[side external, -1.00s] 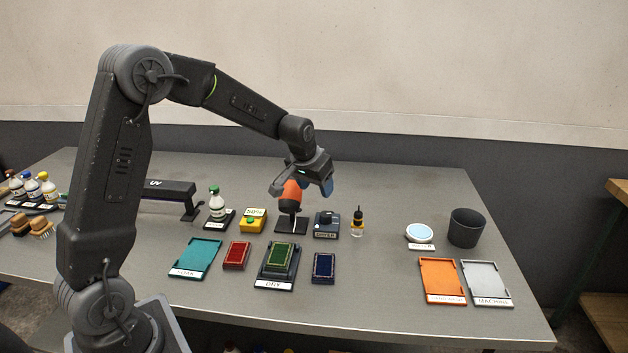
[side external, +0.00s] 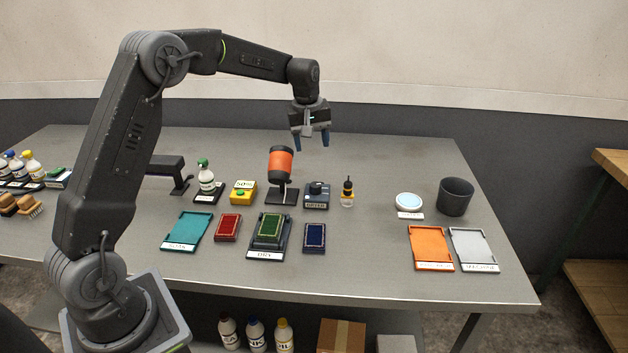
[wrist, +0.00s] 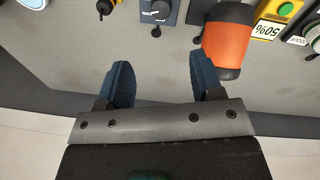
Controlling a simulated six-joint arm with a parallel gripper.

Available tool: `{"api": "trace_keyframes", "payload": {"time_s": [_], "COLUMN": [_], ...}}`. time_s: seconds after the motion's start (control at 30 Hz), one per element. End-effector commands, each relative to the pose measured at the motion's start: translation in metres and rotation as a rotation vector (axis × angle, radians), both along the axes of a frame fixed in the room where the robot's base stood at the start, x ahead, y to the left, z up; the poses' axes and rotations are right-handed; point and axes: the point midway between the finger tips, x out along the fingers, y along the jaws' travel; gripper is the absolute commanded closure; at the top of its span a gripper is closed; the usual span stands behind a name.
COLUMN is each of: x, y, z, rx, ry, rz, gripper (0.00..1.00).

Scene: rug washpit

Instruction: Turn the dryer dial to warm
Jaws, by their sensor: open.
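The dryer dial (side external: 316,187) is a dark knob on a small blue-grey box with a white label, behind the blue rug piece. The wrist view shows its knob (wrist: 160,9) at the top edge, partly cut off; its setting cannot be read. The orange and black dryer (side external: 281,164) stands on a dark base just left of the dial. It also shows in the wrist view (wrist: 228,42). My gripper (side external: 312,146) is open and empty, pointing down, high above the area of the dial. Its blue fingers show in the wrist view (wrist: 160,68).
A yellow box with a green button (side external: 243,193) and a white bottle (side external: 206,179) stand left of the dryer. A small dropper bottle (side external: 347,193) stands right of the dial. The green rug (side external: 269,229) lies on the DRY stand in front.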

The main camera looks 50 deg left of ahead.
Motion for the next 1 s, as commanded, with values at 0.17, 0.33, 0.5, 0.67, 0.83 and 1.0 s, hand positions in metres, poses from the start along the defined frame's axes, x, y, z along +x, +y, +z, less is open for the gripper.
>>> {"api": "trace_keyframes", "payload": {"time_s": [0.17,0.33,0.5,0.67,0.83,1.0], "x": [0.006,0.007,0.008,0.009,0.011,0.013], "y": [0.003,0.003,0.002,0.001,0.001,0.0], "z": [0.001,-0.012,-0.044,-0.077,-0.108,-0.128], "rx": [-0.046,-0.051,-0.05,-0.05,-0.049,-0.049], "ry": [0.062,0.073,0.074,0.072,0.071,0.068], "rz": [0.18,0.202,0.2,0.199,0.198,0.198], "gripper": [0.4,0.4,0.4,0.4,0.4,0.4]}}
